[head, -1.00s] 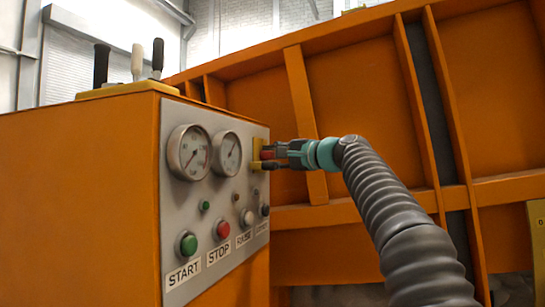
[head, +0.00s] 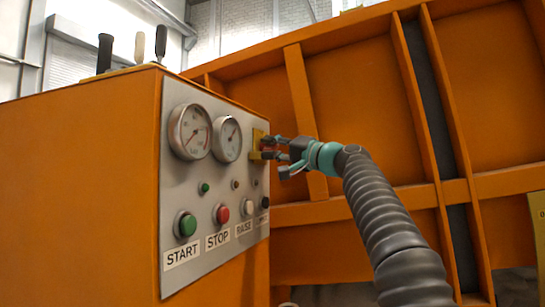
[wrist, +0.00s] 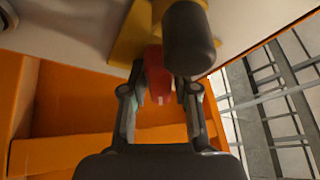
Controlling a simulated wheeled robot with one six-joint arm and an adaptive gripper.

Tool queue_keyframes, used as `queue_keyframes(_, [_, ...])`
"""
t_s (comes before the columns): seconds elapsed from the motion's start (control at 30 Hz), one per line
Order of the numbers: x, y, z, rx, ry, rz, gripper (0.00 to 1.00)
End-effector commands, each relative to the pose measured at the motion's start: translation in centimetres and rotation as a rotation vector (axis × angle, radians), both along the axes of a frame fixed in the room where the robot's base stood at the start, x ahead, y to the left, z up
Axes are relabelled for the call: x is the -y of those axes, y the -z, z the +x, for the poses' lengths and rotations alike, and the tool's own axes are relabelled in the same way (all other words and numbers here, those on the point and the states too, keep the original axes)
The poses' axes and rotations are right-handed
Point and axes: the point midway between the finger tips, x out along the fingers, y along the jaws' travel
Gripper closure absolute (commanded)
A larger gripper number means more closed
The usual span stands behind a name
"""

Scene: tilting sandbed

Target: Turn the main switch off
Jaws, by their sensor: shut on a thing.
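The main switch shows in the head view as a yellow plate (head: 257,144) with a red handle on the upper right of the grey control panel. In the wrist view the red handle (wrist: 157,78) sits between the two fingers of my gripper (wrist: 159,88), in front of the yellow plate (wrist: 128,42). My gripper is shut on the red handle; in the head view my gripper (head: 271,148) reaches it from the right. The fingers hide much of the handle in the head view, so its exact angle is hard to read.
Two gauges (head: 190,132) sit left of the switch. Below are a green START button (head: 186,224), a red STOP button (head: 222,213) and smaller knobs. A dark cylinder (wrist: 190,38) is close beside the handle. Levers (head: 105,53) stand on the cabinet. An orange ribbed wall (head: 362,110) rises behind.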

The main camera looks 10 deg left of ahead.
Motion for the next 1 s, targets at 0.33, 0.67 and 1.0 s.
queue_keyframes(0.33, [-0.03, 0.23, 0.15, 0.321, -0.001, -0.065, 1.00])
queue_keyframes(0.67, [0.01, -0.06, 0.12, 0.606, -0.001, -0.121, 1.00])
queue_keyframes(1.0, [-0.01, -0.07, 0.07, 0.794, -0.002, -0.158, 1.00])
